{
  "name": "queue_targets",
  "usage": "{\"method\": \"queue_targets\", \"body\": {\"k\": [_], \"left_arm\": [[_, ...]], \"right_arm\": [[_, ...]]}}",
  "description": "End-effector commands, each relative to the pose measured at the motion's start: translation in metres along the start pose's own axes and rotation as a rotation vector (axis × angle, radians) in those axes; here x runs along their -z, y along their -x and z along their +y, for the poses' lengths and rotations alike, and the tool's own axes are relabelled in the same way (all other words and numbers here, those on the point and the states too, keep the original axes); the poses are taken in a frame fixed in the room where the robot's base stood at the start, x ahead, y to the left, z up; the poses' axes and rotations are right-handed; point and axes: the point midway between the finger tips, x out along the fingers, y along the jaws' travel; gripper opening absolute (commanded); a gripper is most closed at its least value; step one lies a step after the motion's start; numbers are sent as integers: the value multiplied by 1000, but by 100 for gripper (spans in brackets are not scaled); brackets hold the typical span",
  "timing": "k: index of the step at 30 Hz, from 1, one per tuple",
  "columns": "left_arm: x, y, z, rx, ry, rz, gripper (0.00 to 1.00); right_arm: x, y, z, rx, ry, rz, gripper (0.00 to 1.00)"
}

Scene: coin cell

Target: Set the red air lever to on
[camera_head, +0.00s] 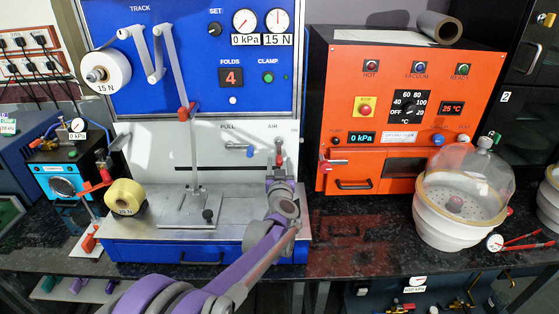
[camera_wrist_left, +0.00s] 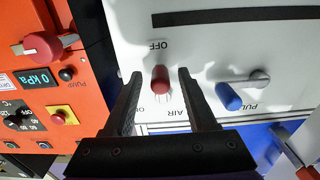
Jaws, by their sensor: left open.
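The red air lever (camera_wrist_left: 160,80) is on the white panel beside the AIR label. In the left wrist view its red handle points toward the OFF mark, with the ON mark at the other end, partly hidden. In the head view the lever (camera_head: 279,145) shows just above my left gripper (camera_head: 280,172). In the left wrist view my left gripper (camera_wrist_left: 160,73) is open, with one finger on each side of the red handle and visible gaps between. Whether the fingertips reach the handle's depth is hard to tell. My right gripper is not in view.
A blue PULL knob (camera_wrist_left: 229,97) on a metal stem is beside the lever. The orange oven (camera_head: 340,90) stands close to the right.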

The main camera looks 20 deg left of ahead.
Motion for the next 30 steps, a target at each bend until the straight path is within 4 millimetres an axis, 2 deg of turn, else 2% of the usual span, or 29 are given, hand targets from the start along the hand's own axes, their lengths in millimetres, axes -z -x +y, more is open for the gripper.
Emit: {"method": "queue_targets", "body": {"k": [4,13,14,23,30], "left_arm": [[1,-12,-1,1,0,0,57],[0,-14,0,0,0,0,57],[0,-14,0,0,0,0,54],[0,-14,0,0,0,0,0],[0,-14,0,0,1,0,0]], "right_arm": [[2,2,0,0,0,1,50],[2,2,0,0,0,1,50],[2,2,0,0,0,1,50],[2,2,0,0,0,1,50],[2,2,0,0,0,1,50]]}}
